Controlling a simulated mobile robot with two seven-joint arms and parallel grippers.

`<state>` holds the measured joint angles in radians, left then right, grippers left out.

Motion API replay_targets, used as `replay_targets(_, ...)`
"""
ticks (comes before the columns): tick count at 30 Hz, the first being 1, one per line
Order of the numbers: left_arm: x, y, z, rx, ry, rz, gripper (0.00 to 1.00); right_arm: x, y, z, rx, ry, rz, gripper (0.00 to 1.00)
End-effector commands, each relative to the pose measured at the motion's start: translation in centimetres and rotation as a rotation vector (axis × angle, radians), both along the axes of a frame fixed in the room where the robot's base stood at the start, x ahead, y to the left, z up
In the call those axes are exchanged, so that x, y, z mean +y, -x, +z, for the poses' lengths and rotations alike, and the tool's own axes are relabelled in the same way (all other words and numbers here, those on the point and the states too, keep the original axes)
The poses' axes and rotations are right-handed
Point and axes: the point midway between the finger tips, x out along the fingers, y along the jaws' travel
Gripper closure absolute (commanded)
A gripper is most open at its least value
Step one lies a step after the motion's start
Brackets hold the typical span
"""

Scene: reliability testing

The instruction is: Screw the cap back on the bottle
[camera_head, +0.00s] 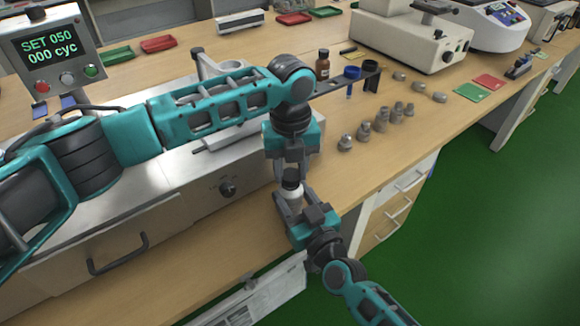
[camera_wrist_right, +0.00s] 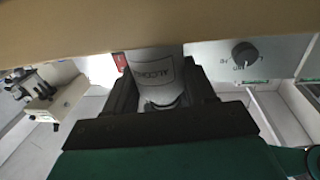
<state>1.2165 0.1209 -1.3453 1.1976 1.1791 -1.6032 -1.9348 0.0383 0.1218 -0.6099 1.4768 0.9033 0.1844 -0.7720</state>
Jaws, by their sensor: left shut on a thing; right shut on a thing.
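The white bottle (camera_head: 292,193) is held upright in front of the bench edge, with a dark cap (camera_head: 291,175) at its top. My left gripper (camera_head: 291,170) comes down from above and is shut on the cap. My right gripper (camera_head: 301,208) is below, shut on the bottle. In the right wrist view the bottle (camera_wrist_right: 157,75) stands between the two dark fingers of my right gripper (camera_wrist_right: 160,100), with printed text on its label. The cap does not show there. I cannot tell how tightly the cap sits on the bottle.
The wooden bench (camera_head: 410,135) lies behind the grippers. A small brown bottle (camera_head: 322,65) and a dark rack (camera_head: 345,80) stand on it. Several metal weights (camera_head: 381,120) stand to the right. A machine with a knob (camera_head: 228,189) is on the left. Green floor (camera_head: 470,230) is clear at right.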

Motion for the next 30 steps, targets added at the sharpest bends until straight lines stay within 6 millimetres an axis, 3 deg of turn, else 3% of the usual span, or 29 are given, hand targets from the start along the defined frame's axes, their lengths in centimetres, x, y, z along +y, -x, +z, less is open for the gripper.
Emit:
replay_targets(12,-0.22,0.04,0.01,-0.001,0.001,-0.742,0.94,-0.02,0.01,-0.05,0.001,0.000,0.000,1.00)
replay_targets(18,-0.24,0.06,0.01,-0.001,0.001,-0.869,0.94,-0.02,0.01,-0.06,0.002,0.001,0.000,1.00)
replay_targets(26,-0.24,0.06,0.02,-0.001,0.001,-0.871,0.94,-0.02,0.01,-0.06,0.002,0.001,0.000,1.00)
replay_targets(27,-0.24,0.06,0.02,-0.001,0.002,-0.871,0.59,-0.02,0.01,-0.07,0.002,0.001,0.000,1.00)
replay_targets(30,-0.24,0.06,0.01,-0.001,0.001,-0.870,0.49,-0.02,0.01,-0.07,0.002,0.001,0.000,1.00)
